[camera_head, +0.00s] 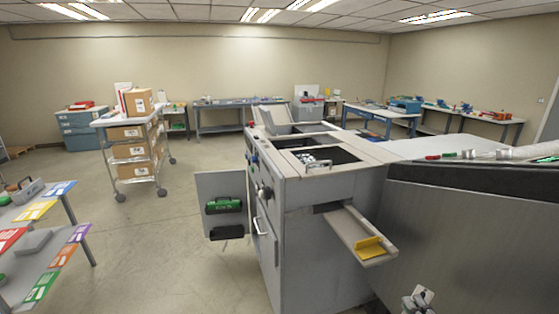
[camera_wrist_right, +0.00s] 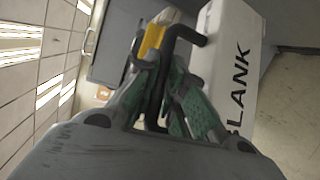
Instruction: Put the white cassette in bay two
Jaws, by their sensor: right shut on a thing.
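My right gripper (camera_wrist_right: 163,75) fills the middle of the right wrist view, its green-padded fingers shut on a black bent handle. The handle joins a white box-like cassette (camera_wrist_right: 232,60) with dark lettering that reads "LANK", its first letter hidden or cut off. In the head view only a small part of my right gripper (camera_head: 418,301) shows at the bottom edge, and I cannot make out the cassette there. The grey machine (camera_head: 325,195) stands in the middle with an opening in its top (camera_head: 318,157). I cannot tell which part is bay two. My left gripper is not in view.
A sloping tray (camera_head: 350,232) with a yellow piece (camera_head: 370,248) sticks out of the machine. An open door (camera_head: 222,190) hangs at its left with a green item. A table with coloured cards (camera_head: 62,257) stands at left. A cart with boxes (camera_head: 130,150) stands behind; floor between is clear.

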